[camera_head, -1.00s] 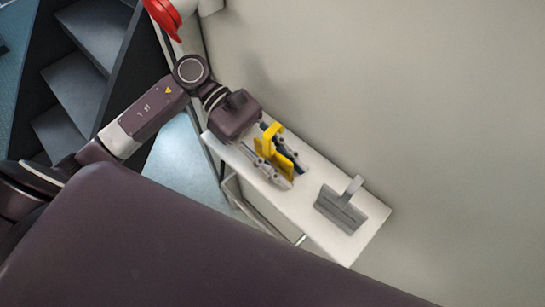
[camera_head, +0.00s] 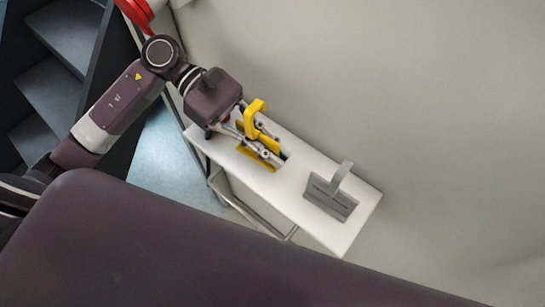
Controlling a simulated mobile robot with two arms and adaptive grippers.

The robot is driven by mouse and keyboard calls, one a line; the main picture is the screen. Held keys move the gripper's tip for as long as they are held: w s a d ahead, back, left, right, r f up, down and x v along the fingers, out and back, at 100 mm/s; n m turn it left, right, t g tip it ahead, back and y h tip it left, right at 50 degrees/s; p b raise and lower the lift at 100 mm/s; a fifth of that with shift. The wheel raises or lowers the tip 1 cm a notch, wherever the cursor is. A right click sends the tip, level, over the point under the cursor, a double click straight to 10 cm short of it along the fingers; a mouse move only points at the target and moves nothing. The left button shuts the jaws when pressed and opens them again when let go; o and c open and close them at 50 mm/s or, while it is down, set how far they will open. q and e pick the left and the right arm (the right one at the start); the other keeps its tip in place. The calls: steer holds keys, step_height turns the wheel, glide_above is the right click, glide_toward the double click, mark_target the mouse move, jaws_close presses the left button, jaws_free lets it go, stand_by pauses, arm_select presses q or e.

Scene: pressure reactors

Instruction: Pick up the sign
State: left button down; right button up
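A yellow sign (camera_head: 256,119) with a hooked upper part is near the left half of a narrow white shelf top (camera_head: 305,220). A lower yellow part shows beneath the fingers. My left gripper (camera_head: 272,153) is at the sign, with its two fingers on either side of part of it. The fingers and the gripper body hide some of the sign. I cannot tell whether the fingers press on it or whether it touches the shelf. My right gripper is not in view.
A grey plate with an upright tab (camera_head: 331,196) stands on the right part of the shelf. A plain wall (camera_head: 430,130) runs behind it. Dark stairs (camera_head: 52,88) are at the left. A red part (camera_head: 136,12) is at the top left.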

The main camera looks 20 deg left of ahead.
arm_select(q)
steer(key=s+a+b, duration=0.3)
steer(key=s, duration=0.5)
steer(key=s+a+b, duration=0.3)
steer(key=s, duration=0.6)
steer(key=shift+r+b, duration=0.3)
steer(key=shift+a, duration=0.1)
